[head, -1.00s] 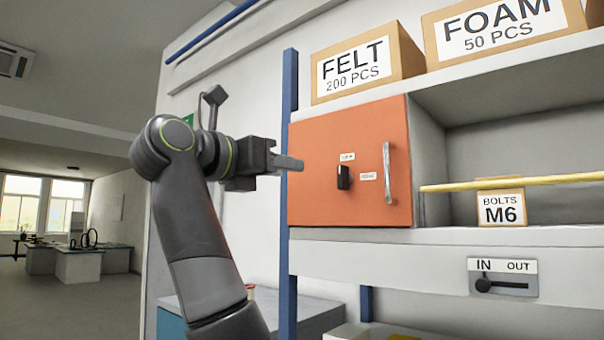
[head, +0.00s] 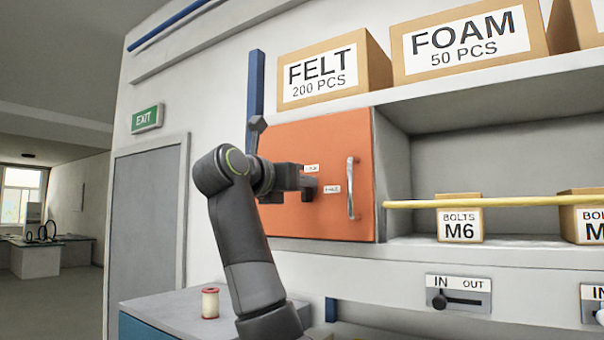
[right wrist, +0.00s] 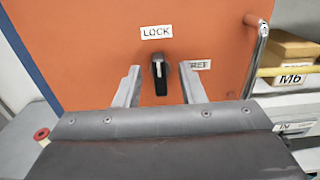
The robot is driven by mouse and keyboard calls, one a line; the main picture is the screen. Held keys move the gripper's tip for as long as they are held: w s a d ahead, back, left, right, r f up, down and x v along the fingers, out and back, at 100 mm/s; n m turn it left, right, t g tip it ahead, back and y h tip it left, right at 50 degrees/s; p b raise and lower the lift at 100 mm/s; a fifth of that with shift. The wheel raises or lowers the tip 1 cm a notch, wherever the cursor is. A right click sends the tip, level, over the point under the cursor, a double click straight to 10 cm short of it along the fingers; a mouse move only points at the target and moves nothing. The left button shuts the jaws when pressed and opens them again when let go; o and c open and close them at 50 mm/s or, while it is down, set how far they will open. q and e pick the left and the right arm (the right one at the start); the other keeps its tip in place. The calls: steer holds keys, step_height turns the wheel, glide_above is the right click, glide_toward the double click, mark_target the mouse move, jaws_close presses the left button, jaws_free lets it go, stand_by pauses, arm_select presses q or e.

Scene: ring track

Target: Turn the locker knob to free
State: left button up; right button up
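The orange locker door (head: 325,130) has a black knob (right wrist: 160,75). In the right wrist view the knob stands upright, its white mark at the top below the LOCK label (right wrist: 157,32). The FREE label (right wrist: 199,65) is to its right, partly covered by a finger. My right gripper (right wrist: 160,67) is open, with one finger to each side of the knob and a gap on both sides. In the head view the right gripper (head: 311,187) is in front of the door and hides most of the knob. My left gripper is not in view.
A vertical metal handle (head: 351,188) stands on the door right of the knob. A yellow bar (head: 500,201) crosses the open shelf bay to the right. FELT (head: 335,70) and FOAM (head: 465,45) boxes stand above. A spool (head: 210,303) stands on the lower cabinet.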

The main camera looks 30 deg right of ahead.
steer(key=shift+x, duration=1)
jaws_close()
